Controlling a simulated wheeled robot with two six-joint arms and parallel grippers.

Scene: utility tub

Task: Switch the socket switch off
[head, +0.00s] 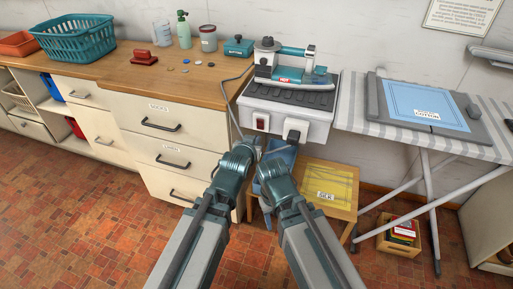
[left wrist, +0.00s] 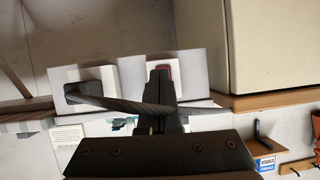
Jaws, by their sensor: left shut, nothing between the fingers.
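The socket switch (head: 262,122) is a red rocker on a white plate, on the front of the pale box under the iron. Beside it on the right, a dark plug (head: 294,133) sits in the socket. My left gripper (head: 252,138) is just below the switch in the head view, shut and empty. In the left wrist view its closed fingertips (left wrist: 159,80) overlap the lower left part of the red switch (left wrist: 169,66); I cannot tell whether they touch it. The plug (left wrist: 88,90) and its cable show to the left. My right gripper (head: 266,165) is close by; its fingers are unclear.
An iron (head: 288,70) stands on top of the box. A drawer cabinet (head: 158,135) is on the left, an ironing board (head: 360,122) on the right. A small wooden table (head: 342,205) with a yellow item is below. The tiled floor in front is clear.

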